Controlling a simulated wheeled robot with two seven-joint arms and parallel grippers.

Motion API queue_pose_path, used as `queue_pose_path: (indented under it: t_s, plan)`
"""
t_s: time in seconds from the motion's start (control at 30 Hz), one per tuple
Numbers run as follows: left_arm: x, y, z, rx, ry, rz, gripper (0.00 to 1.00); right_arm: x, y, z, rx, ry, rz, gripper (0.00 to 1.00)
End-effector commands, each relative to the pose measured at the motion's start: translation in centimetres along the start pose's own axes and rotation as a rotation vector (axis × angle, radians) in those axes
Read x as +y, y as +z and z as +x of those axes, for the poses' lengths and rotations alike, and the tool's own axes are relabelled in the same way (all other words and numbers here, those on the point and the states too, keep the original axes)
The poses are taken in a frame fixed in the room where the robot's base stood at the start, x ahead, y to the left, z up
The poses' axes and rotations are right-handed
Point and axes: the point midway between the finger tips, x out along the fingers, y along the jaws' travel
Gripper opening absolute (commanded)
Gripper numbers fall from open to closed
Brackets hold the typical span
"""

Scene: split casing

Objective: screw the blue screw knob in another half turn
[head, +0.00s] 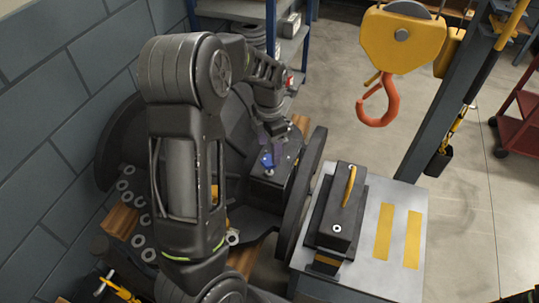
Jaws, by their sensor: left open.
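The blue screw knob (267,160) sits on top of a small dark block on the large dark casing (232,128), left of the picture's middle. My left gripper (277,150) points down right at the knob, its fingers open. The fingers are small and dark here, and I cannot tell whether they touch the knob or stand just around it. My left arm hides much of the casing's near and left side. My right gripper is not in view.
A dark block with a yellow handle (349,187) stands on a grey metal table (394,283) with yellow stripes, right of the casing. An orange hook (378,108) hangs from a yellow hoist block (402,40) at upper right. A grey block wall (50,120) lies left.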

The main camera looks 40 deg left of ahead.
Motion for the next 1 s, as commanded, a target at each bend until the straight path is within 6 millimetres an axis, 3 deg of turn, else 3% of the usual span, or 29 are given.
queue_pose_path:
  t_s: [0.3,0.63,1.0]
  plan:
    - [0.0,0.0,4.2,0.001,-0.001,0.000,0.67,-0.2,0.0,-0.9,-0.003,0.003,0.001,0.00]
    - [0.0,0.1,4.6,-0.002,0.000,0.000,0.67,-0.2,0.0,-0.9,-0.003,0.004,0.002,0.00]
    - [0.0,0.1,4.6,-0.001,0.000,0.000,0.36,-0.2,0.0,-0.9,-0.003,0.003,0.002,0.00]
